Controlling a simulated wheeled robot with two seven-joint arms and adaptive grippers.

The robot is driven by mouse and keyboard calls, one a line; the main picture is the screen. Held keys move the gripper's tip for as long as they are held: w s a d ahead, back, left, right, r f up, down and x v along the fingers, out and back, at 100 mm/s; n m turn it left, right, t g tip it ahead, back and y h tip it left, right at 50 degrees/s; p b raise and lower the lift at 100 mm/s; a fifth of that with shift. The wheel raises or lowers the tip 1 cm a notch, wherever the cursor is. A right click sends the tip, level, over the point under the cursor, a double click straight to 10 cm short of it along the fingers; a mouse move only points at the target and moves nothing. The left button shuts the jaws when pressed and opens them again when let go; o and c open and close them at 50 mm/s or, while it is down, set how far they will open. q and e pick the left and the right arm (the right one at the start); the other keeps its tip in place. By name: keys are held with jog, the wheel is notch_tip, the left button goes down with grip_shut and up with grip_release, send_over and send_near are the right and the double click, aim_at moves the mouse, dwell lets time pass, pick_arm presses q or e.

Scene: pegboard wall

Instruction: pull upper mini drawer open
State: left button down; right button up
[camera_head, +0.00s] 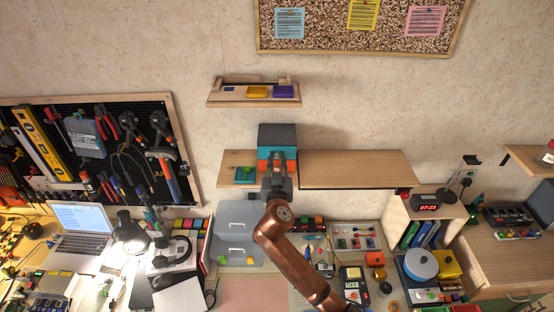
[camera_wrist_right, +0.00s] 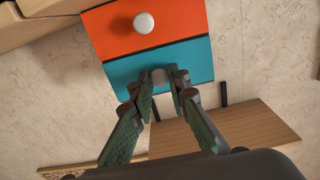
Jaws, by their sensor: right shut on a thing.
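The mini drawer cabinet (camera_head: 277,134) stands on the wall shelf, with a dark top and two drawers. The wrist view is turned over, so the teal upper drawer (camera_wrist_right: 201,59) shows below the orange lower drawer (camera_wrist_right: 178,22). My right gripper (camera_head: 278,165) is in front of the cabinet. In the wrist view its fingers (camera_wrist_right: 165,80) are shut on the round knob (camera_wrist_right: 158,75) of the teal drawer. The orange drawer's white knob (camera_wrist_right: 143,23) is free. I cannot tell any gap between the teal drawer and the cabinet. My left gripper is not in view.
The long wooden shelf (camera_head: 355,168) is bare to the right of the cabinet. A green item (camera_head: 244,174) lies left of it. A small shelf (camera_head: 226,101) with yellow and purple blocks hangs above. Grey drawer boxes (camera_head: 236,218) and a crowded desk lie below.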

grip_shut()
jog(key=shift+s+f, duration=0.15)
jog(key=shift+s, duration=0.2)
jog(key=s, duration=0.6)
jog(key=shift+b, duration=0.45)
jog(key=o, duration=0.8)
grip_release()
jog(key=shift+c, duration=0.2)
